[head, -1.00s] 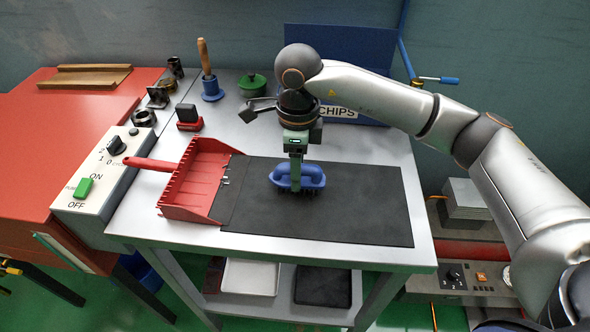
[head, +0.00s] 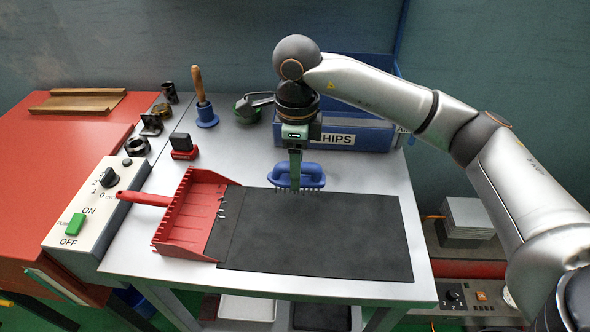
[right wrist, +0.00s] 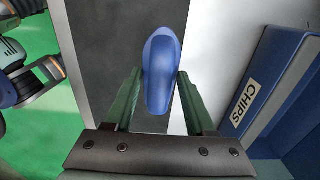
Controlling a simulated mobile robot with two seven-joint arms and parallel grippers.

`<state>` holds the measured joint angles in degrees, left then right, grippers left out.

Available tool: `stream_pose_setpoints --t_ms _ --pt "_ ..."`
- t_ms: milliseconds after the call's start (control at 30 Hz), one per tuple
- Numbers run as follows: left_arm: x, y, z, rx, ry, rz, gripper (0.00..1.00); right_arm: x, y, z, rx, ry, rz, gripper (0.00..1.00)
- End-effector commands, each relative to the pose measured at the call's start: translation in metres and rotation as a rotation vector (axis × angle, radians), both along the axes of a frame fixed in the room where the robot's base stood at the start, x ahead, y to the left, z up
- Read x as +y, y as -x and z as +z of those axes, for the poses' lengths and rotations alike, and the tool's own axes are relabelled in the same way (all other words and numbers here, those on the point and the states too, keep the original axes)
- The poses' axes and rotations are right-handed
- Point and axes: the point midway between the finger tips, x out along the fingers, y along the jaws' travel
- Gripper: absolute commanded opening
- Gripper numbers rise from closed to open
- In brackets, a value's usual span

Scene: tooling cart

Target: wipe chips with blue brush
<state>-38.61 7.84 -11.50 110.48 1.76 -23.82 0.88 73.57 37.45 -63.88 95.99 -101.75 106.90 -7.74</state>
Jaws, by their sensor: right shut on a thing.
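The blue brush (head: 298,176) has a loop handle and dark bristles pointing down. My right gripper (head: 295,172) is shut on its handle from above, at the far edge of the black mat (head: 320,240). The brush also shows between the fingers in the right wrist view (right wrist: 160,70). Whether its bristles touch the surface is hard to tell. A red dustpan (head: 190,215) lies at the mat's left edge, handle to the left. A few small silvery chips (head: 221,203) lie at its right lip. My left gripper is out of view.
A blue bin labelled CHIPS (head: 350,135) stands behind the brush. A switch box (head: 95,215) is at the left. A red block (head: 184,146), a wooden-handled blue tool (head: 203,100) and a green-topped item (head: 248,108) stand at the back. The mat's right part is clear.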

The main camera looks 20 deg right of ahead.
Motion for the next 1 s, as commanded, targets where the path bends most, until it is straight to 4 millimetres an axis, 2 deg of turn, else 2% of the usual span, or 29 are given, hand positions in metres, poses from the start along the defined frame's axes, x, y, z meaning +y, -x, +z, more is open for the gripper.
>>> stream_pose_setpoints --t_ms 33,300,1000 --pt "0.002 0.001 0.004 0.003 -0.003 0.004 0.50 -0.001 0.000 0.009 -0.003 -0.001 -0.001 0.03" --pt "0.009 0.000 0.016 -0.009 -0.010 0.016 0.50 -0.003 0.000 0.030 -0.003 -0.001 -0.003 0.03" --pt "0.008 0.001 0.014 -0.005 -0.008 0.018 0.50 -0.003 0.002 0.032 -0.002 -0.002 0.014 0.03"
